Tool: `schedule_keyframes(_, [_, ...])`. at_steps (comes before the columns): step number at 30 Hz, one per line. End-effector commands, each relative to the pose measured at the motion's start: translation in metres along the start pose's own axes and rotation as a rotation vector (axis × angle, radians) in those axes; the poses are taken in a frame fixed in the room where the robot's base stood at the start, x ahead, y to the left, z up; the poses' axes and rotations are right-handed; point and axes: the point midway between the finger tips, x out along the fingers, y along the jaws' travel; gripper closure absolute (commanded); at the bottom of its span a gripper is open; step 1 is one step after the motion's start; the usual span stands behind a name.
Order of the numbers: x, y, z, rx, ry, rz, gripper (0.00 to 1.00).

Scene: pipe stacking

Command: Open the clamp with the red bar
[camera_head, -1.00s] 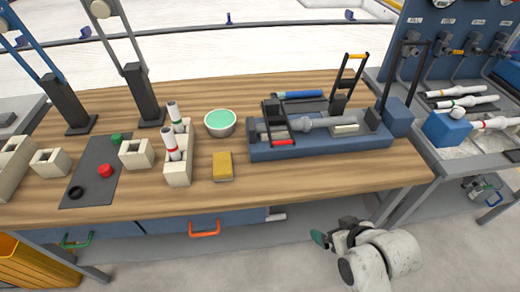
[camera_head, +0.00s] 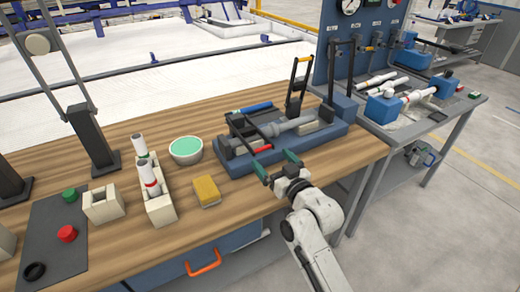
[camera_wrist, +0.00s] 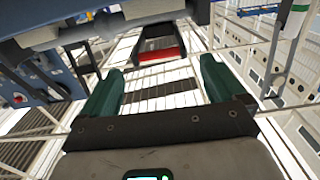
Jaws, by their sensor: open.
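The clamp with the red bar (camera_head: 262,149) is on the near side of the blue-grey fixture (camera_head: 225,166). Its black frame lies low, with the red bar at its near end. My gripper (camera_head: 276,161) is open and empty, just in front of the fixture, with its dark green fingers pointing toward the red bar. In the wrist view the red bar (camera_wrist: 160,55) shows ahead, between the two spread fingers (camera_wrist: 161,74), apart from them. A grey pipe (camera_head: 292,126) lies in the fixture. A second clamp, with a yellow-orange bar (camera_head: 304,60), stands upright behind.
A yellow sponge-like block (camera_head: 206,190), a bowl with green contents (camera_head: 186,149) and a holder with white pipes (camera_head: 160,207) stand left of the fixture. A side table (camera_head: 425,122) with pipes and a blue panel is at the right. The wooden front edge near my arm is clear.

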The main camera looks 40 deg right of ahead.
Motion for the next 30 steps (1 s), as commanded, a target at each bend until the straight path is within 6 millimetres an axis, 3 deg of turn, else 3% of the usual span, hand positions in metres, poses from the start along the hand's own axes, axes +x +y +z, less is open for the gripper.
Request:
schedule_keyframes(6, [0.040, 0.000, -0.002, 0.001, 0.002, 0.000, 0.04])
schedule_keyframes(12, [0.061, 0.000, -0.001, 0.000, 0.000, 0.000, 0.04])
schedule_keyframes(24, [0.067, 0.000, 0.000, 0.000, -0.001, 0.000, 0.04])
schedule_keyframes(30, [0.066, 0.000, 0.000, 0.000, -0.001, 0.000, 0.23])
